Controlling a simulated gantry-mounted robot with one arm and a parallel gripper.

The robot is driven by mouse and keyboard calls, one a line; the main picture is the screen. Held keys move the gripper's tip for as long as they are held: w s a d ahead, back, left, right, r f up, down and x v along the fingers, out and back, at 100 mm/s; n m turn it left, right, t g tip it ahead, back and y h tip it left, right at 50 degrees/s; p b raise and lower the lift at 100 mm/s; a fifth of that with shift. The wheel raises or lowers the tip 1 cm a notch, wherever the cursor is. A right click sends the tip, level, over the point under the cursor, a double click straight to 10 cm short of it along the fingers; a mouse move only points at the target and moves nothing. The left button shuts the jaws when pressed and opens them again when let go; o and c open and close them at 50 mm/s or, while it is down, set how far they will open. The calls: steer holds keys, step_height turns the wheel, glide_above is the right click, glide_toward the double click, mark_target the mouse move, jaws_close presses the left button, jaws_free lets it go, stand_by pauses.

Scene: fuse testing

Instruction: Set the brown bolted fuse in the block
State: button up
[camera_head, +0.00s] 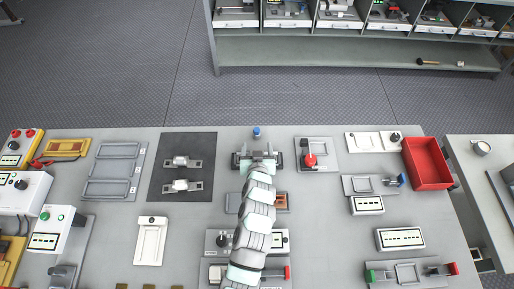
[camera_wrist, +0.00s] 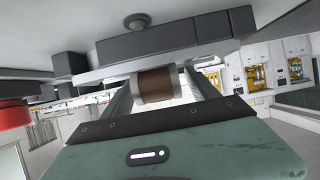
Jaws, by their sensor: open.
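The brown bolted fuse (camera_wrist: 155,84) shows in the wrist view as a brown barrel with pale metal ends. Its metal strip lies against a dark block (camera_wrist: 160,43), which also shows in the head view (camera_head: 240,161) at the table's middle. My gripper (camera_wrist: 163,92) is open. Its two fingers reach up on either side of the fuse, with gaps visible beside the barrel. In the head view my gripper (camera_head: 258,166) is over the block, and my arm hides much of that area. I cannot tell how firmly the fuse sits in the block.
A dark mat (camera_head: 159,188) with two silver fuses (camera_head: 181,162) lies to the left. A blue knob (camera_head: 256,132) stands just behind the block. A fixture with a red knob (camera_head: 310,160) and a red bin (camera_head: 428,163) are to the right.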

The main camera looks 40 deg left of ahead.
steer(key=v, duration=1)
steer(key=shift+s+d+r+b, duration=0.1)
steer(key=shift+s+d+b, duration=0.15)
steer(key=shift+s+b, duration=0.1)
